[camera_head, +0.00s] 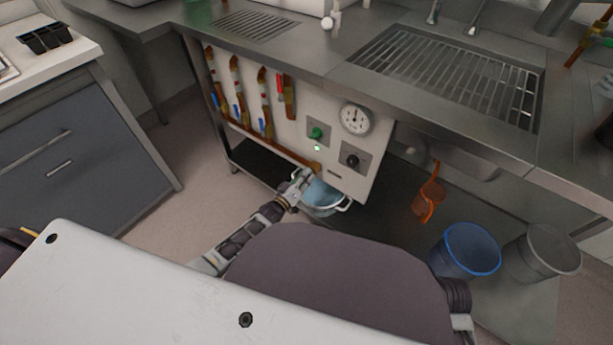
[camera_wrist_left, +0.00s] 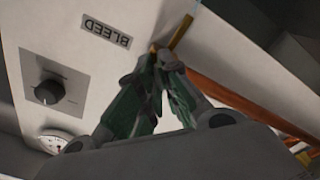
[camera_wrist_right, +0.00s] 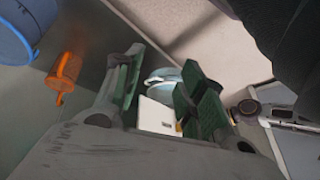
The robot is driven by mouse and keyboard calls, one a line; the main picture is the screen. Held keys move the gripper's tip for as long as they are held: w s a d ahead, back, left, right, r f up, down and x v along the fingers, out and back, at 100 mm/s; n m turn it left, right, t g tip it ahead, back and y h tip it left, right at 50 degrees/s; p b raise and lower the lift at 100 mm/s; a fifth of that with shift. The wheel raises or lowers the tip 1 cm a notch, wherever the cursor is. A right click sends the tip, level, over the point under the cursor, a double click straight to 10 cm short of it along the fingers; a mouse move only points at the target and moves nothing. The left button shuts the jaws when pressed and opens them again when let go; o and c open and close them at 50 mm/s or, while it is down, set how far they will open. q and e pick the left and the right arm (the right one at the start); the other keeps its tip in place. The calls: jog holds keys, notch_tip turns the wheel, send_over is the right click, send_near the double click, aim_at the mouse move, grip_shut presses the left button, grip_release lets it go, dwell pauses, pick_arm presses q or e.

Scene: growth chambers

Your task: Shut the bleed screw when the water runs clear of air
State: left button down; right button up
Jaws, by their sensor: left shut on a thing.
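My left gripper (camera_head: 303,176) is at the lower edge of the white panel (camera_head: 337,128), by the end of the copper pipe. In the left wrist view its fingertips (camera_wrist_left: 163,58) are closed together on the small bleed screw, which they mostly hide. A brass piece (camera_wrist_left: 181,33) shows just past the tips, beside the upside-down BLEED label (camera_wrist_left: 106,29). A pale blue pan (camera_head: 323,197) with handles stands below the gripper. I cannot make out any water stream or air bubbles. My right gripper (camera_wrist_right: 163,88) is open and empty, its fingers apart; the head view does not show it.
The panel carries a gauge (camera_head: 356,119), a black knob (camera_head: 352,160), a lit green button (camera_head: 316,133) and several blue-handled valves on pipes. A blue bucket (camera_head: 468,251) and a grey bucket (camera_head: 543,254) stand at right.

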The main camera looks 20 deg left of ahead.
pick_arm(q)
jog(key=shift+m+p, duration=0.5)
jog(key=shift+m, duration=3.9)
pick_arm(e)
jog(key=shift+v, duration=1.2)
jog(key=shift+w+d+h, duration=0.1)
jog(key=shift+w+h, duration=0.05)
jog(key=shift+h, duration=0.15)
pick_arm(q)
jog(key=c, duration=1.6)
grip_release()
jog(key=shift+v, duration=6)
